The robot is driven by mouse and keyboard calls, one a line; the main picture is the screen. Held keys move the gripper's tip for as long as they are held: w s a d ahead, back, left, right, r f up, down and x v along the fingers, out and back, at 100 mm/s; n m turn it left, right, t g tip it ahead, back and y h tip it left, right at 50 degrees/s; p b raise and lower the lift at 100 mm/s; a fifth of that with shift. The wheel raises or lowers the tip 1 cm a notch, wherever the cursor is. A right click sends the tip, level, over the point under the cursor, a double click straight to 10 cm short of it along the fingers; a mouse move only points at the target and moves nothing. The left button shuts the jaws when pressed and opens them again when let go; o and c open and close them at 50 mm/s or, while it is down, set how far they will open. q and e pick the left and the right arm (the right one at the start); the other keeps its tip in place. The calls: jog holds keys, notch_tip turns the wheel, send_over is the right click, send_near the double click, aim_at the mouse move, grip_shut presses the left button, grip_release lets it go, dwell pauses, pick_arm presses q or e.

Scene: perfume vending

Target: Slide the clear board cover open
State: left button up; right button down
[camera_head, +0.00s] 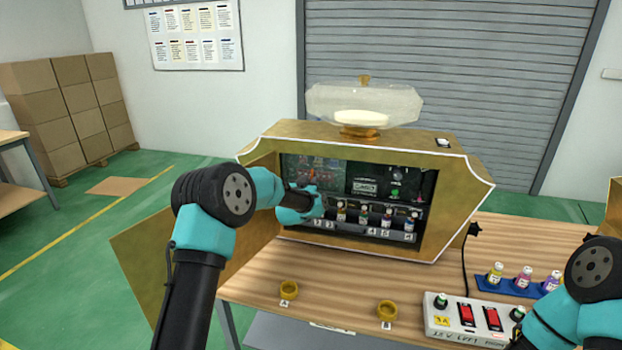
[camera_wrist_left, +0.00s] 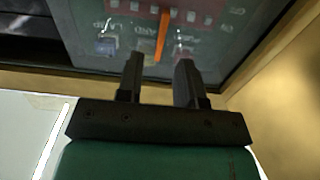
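The gold vending box (camera_head: 460,170) stands on the wooden table with its front opening facing me. A dark, glossy panel fills the opening, and the clear board cover (camera_head: 345,172) seems to lie over it; its edges are hard to make out. Small bottles stand in a numbered row low inside. My left gripper (camera_head: 310,198) reaches to the left part of the opening. In the left wrist view its two fingers (camera_wrist_left: 159,60) are apart, with nothing clearly between them, and point at the panel. An orange strip (camera_wrist_left: 162,32) shows just beyond the fingertips. Contact cannot be told. My right gripper is outside the frames.
A gold door panel (camera_head: 140,255) hangs open at the box's left, behind my left arm. A glass dome (camera_head: 363,103) tops the box.

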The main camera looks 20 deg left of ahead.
aim_at(312, 176)
pick_arm(q)
jog(key=shift+w, duration=2.1)
grip_shut()
